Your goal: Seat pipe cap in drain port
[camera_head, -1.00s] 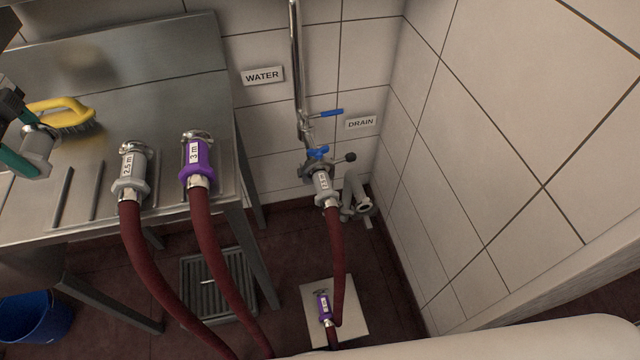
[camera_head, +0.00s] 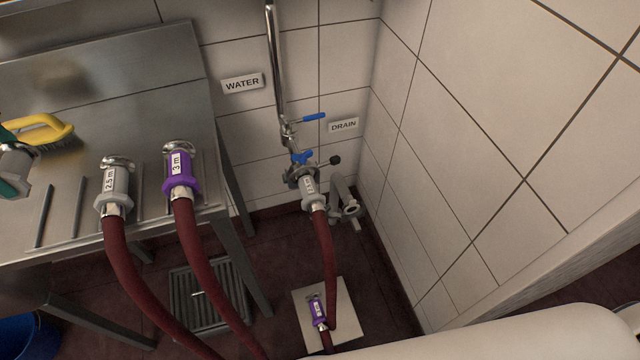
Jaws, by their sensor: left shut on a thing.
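My left gripper (camera_head: 8,165) is at the left edge, partly cut off by the frame. Its teal fingers are shut on a grey metal fitting, which looks like the pipe cap (camera_head: 20,160), above the steel table. The drain port (camera_head: 351,209) is the open end of a grey bent pipe low on the wall, below the DRAIN sign (camera_head: 343,125). Its mouth looks uncovered. The gripper is far to the left of the port. My right gripper is not in view.
The steel table (camera_head: 150,75) bears a yellow brush (camera_head: 40,130) and grey (camera_head: 114,190) and purple (camera_head: 180,175) hose couplings. A hose (camera_head: 325,260) hangs from the valve (camera_head: 300,172) beside the drain. A floor grate (camera_head: 205,300) and blue bucket (camera_head: 25,335) are below.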

